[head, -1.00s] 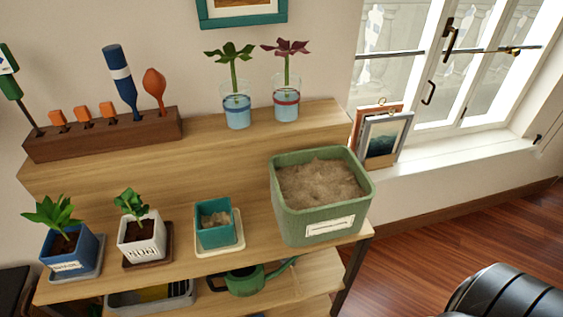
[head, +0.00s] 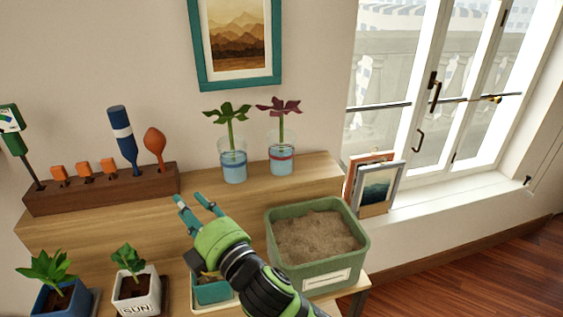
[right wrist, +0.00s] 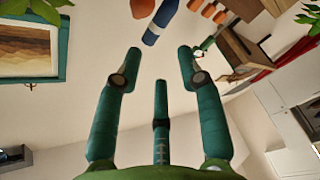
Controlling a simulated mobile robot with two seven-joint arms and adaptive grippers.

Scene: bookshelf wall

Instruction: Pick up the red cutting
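The red cutting (head: 278,112) has dark red leaves on a green stem. It stands upright in a glass of water with a red band (head: 282,160) on the upper wooden shelf. A green cutting (head: 229,116) stands just left of it in a glass with a blue band (head: 233,165). My right gripper (head: 195,202) is in front of the upper shelf, left of and below both glasses, apart from them. Its teal fingers are spread and empty, as the right wrist view (right wrist: 155,62) also shows. My left gripper is out of view.
A dark wooden tool block (head: 100,190) stands left on the upper shelf. A green soil bin (head: 318,277) is at right on the lower shelf, beside my right arm. Potted plants (head: 132,285) stand lower left. The upper shelf is bare right of the red-banded glass.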

